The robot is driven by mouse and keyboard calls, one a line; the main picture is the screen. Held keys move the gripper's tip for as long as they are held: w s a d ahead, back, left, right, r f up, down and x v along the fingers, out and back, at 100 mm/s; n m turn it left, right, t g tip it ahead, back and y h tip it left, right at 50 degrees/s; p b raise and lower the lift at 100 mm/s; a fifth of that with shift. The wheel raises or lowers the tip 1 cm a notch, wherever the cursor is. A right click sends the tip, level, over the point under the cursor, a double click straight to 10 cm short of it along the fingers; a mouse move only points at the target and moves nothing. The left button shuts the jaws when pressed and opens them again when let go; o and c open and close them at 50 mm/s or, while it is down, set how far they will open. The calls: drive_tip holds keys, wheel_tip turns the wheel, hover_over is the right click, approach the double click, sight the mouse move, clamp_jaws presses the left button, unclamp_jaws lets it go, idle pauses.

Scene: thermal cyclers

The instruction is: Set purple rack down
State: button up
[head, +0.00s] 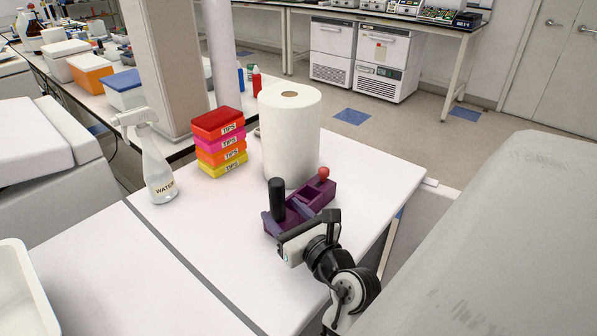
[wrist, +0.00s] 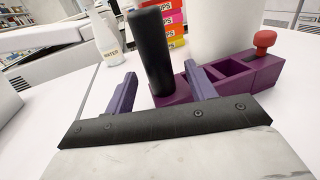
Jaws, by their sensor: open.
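The purple rack (head: 318,198) stands on the white bench in front of the paper roll. A black cylinder (head: 276,199) stands upright at its near left end, and a red-knobbed piece (head: 324,174) is at its far right end. In the wrist view the rack (wrist: 262,78) shows open square compartments between the black cylinder (wrist: 152,50) and the red knob (wrist: 265,40). My gripper (wrist: 160,85) is open, its two purplish fingers apart, close to the rack's near side. The right finger overlaps the rack in the picture; whether it touches is unclear. My gripper hides part of the rack in the head view.
A white paper roll (head: 290,135) stands right behind the rack. Stacked tip boxes (head: 219,142) and a water spray bottle (head: 157,170) stand to the left. The bench top (head: 215,240) left of the rack is clear. The bench's right edge is near.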

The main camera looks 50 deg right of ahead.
drive_tip(key=shift+w+d, duration=0.15)
drive_tip(key=shift+w, duration=0.6)
drive_tip(key=shift+w+d, duration=0.1)
drive_tip(key=shift+w, duration=0.65)
drive_tip(key=c, duration=1)
drive_tip(key=shift+r, duration=0.1)
clamp_jaws()
